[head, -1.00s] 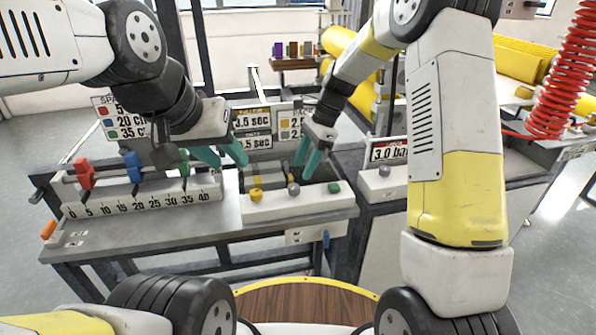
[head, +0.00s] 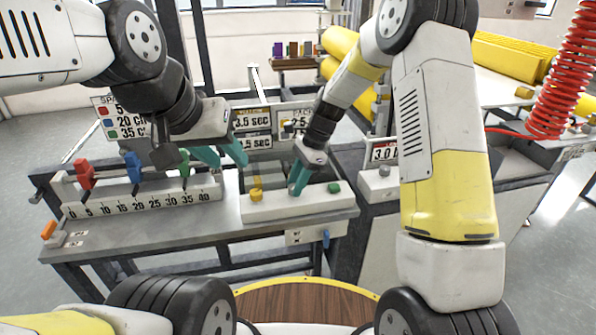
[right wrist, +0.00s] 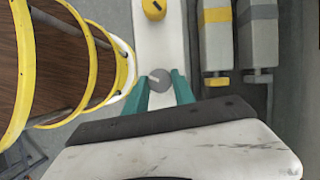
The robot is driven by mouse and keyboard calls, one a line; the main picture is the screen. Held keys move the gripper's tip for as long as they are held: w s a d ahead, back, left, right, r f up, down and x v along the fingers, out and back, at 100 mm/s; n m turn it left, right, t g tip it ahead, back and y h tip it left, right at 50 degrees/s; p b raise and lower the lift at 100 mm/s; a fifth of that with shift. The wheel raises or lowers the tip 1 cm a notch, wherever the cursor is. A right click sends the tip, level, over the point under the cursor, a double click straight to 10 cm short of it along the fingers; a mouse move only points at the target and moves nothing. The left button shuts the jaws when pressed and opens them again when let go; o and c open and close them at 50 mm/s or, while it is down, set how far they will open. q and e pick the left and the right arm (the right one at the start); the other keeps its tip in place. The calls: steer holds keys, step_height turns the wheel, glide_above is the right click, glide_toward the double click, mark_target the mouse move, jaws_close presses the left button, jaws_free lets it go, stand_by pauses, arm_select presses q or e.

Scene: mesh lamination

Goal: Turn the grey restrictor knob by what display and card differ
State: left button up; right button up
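The grey knob (right wrist: 159,80) has a pale pointer mark and sits on a white block (right wrist: 160,38). My right gripper (right wrist: 160,88) has its teal fingers apart, one on each side of the knob; I cannot tell if they touch it. In the head view my right gripper (head: 296,186) is low over the block and hides the knob. My left gripper (head: 233,160) is open and empty left of the block. A card (head: 252,118) reads 3.5 sec, with a partly hidden ".5 sec" panel (head: 260,142) below. Another card (head: 300,122) shows "2.5", partly covered.
A yellow knob (head: 256,195) and a green button (head: 334,188) flank the grey knob's place. On the left, a 0–40 scale rail (head: 140,201) carries red (head: 85,174), blue (head: 133,166) and green (head: 184,163) clamps. A red coiled hose (head: 562,75) hangs at right.

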jaws_close()
steer(key=shift+n, duration=0.3)
steer(key=n+g, duration=0.1)
steer(key=n, duration=0.2)
steer(key=shift+w+a+h, duration=0.1)
steer(key=shift+w+h, duration=0.05)
steer(key=shift+h, duration=0.15)
steer(key=n+h, duration=0.1)
steer(key=n, duration=0.2)
steer(key=n+g+h, duration=0.1)
steer(key=n, duration=0.2)
steer(key=shift+w+a+n, duration=0.1)
steer(key=shift+a+n, duration=0.05)
steer(key=shift+n, duration=0.25)
steer(key=n+h, duration=0.1)
steer(key=n, duration=0.1)
steer(key=n+h, duration=0.1)
steer(key=n, duration=0.2)
steer(key=shift+a+g, duration=0.2)
steer(key=shift+g, duration=0.1)
steer(key=n+h, duration=0.1)
steer(key=n, duration=0.2)
steer(key=n+t+h, duration=0.1)
steer(key=n, duration=0.1)
steer(key=shift+a+n, duration=0.1)
steer(key=shift+n, duration=0.3)
